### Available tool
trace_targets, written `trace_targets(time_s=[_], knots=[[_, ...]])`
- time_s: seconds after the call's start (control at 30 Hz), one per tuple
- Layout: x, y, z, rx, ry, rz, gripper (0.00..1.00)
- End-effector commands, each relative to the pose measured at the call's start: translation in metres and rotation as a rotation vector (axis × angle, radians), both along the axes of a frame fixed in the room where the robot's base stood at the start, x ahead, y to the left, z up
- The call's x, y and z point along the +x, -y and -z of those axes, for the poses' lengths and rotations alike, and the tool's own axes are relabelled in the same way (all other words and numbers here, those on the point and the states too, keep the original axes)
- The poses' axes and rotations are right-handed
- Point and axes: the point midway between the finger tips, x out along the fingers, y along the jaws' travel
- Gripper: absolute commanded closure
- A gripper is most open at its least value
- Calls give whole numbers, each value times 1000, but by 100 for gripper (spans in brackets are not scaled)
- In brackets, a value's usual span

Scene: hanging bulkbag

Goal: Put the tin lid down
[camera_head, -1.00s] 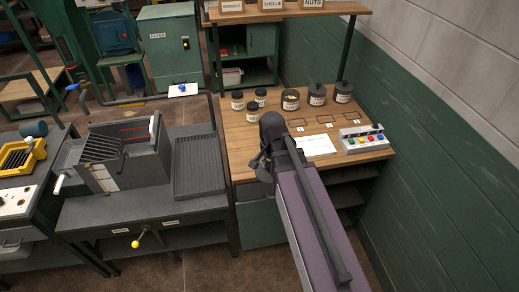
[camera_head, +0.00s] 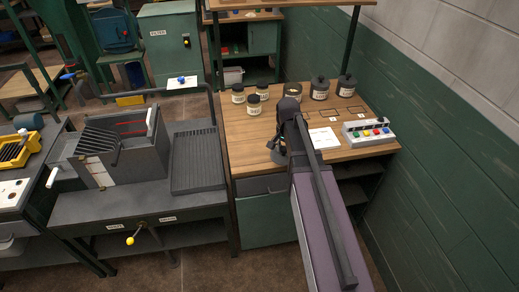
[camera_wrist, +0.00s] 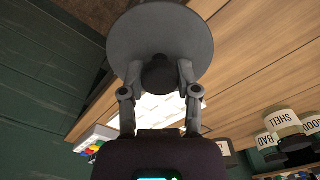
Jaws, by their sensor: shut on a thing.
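The tin lid (camera_wrist: 160,35) is a round grey disc with a dark knob. In the wrist view my gripper (camera_wrist: 158,80) is shut on the knob, and the disc is close beyond the fingertips. In the head view my gripper (camera_head: 279,146) is over the left front part of the wooden table (camera_head: 247,140). The lid there is small and dark beside my arm. I cannot tell its gap to the tabletop. Two dark tins, the middle one (camera_head: 319,90) and the right one (camera_head: 346,87), wear knobbed lids. A third stands partly hidden behind my arm.
Several labelled jars (camera_head: 254,106) stand at the table's back left. A white sheet (camera_head: 323,138) and a button box (camera_head: 368,133) are to the right of my arm. Outlined squares (camera_head: 334,113) mark the tabletop. A green wall (camera_head: 440,140) borders the right side.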

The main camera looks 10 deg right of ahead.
Motion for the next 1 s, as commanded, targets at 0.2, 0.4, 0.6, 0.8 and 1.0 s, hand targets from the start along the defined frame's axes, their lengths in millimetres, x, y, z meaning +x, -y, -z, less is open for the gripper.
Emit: trace_targets(time_s=[0.2, 0.4, 0.6, 0.8, 1.0], knots=[[12, 11, 9, 0, 0, 1, 98], [11, 11, 9, 0, 0, 1, 98], [14, 10, 9, 0, 0, 1, 98], [33, 2, 11, 0, 0, 0, 98], [66, -14, 15, 0, 0, 0, 98]])
